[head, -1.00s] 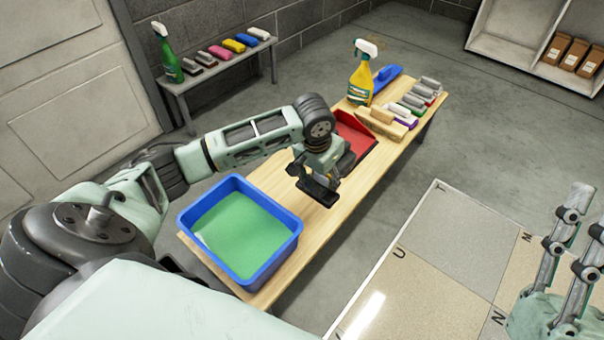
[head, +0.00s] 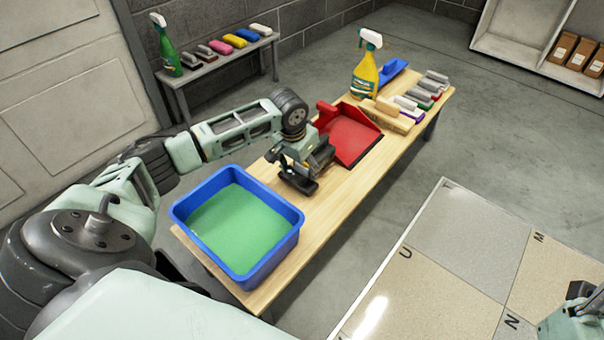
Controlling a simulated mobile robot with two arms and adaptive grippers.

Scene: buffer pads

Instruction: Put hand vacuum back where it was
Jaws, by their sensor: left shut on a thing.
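My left gripper (head: 303,174) is low over the wooden bench, between the blue tub and the red dustpan. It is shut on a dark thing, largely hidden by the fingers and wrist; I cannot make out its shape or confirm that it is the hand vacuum. I see no other thing that is clearly a hand vacuum. The red dustpan (head: 352,138) lies just beyond the gripper, its handle toward the left. My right gripper (head: 579,291) shows only in part at the bottom right corner, its fingers mostly out of view.
The blue tub (head: 180,212) of green liquid stands at the bench's near end. A yellow spray bottle (head: 365,76), a blue dustpan (head: 388,76) and several brushes (head: 405,103) crowd the far end. A grey side bench (head: 196,76) holds a green bottle and several blocks.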

